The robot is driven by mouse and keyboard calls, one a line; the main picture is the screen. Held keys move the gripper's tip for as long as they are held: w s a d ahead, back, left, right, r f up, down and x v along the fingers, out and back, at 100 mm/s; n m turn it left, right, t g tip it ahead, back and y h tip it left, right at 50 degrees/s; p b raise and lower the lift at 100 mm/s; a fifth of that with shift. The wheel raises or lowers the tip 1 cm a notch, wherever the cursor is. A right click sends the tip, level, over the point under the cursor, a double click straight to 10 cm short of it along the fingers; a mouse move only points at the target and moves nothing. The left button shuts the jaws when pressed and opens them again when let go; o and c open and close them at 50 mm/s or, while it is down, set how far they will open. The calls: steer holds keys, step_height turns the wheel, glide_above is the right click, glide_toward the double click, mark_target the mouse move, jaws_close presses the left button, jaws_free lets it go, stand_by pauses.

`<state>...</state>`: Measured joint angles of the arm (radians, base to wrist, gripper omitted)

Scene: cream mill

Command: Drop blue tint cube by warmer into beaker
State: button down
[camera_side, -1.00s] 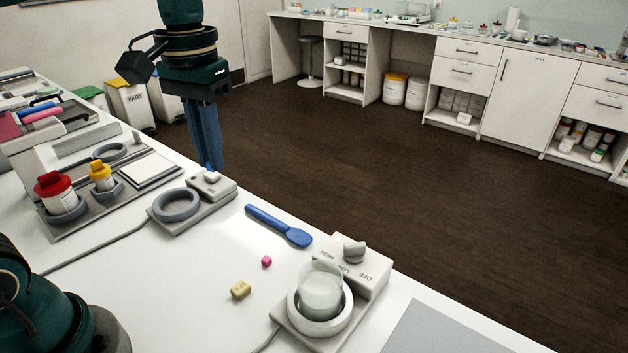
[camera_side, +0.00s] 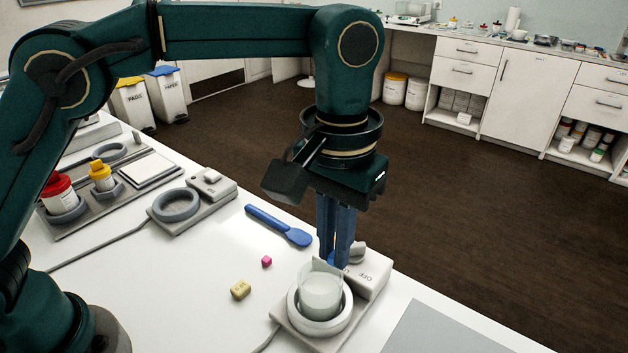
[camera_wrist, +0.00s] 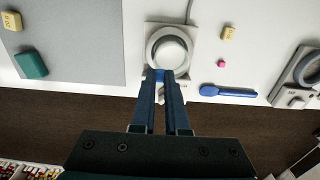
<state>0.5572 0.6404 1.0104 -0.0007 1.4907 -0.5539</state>
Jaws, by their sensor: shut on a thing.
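My gripper (camera_side: 336,262) is shut on a small blue cube; only a bit of blue shows between the fingertips, also in the wrist view (camera_wrist: 159,74). The fingers hide most of it. The glass beaker (camera_side: 320,292) holds a pale, milky liquid and stands upright inside the ring of the warmer (camera_side: 284,312). In the side view the fingertips are near the beaker's far rim, by the warmer's control box. In the wrist view they are at the near edge of the warmer's ring, just short of the beaker (camera_wrist: 171,48).
A pink cube (camera_side: 266,261) and a yellow block (camera_side: 241,290) lie left of the warmer. A blue spatula (camera_side: 278,226) lies behind them. A second ring device (camera_side: 206,209) stands farther left. A grey mat (camera_side: 440,332) lies at right. The white bench between is clear.

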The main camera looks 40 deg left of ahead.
steer(key=shift+f, duration=1.95)
steer(key=c, duration=0.8)
jaws_free()
steer(key=shift+c, duration=0.2)
steer(key=shift+r, duration=0.1)
steer(key=shift+r, duration=2.45)
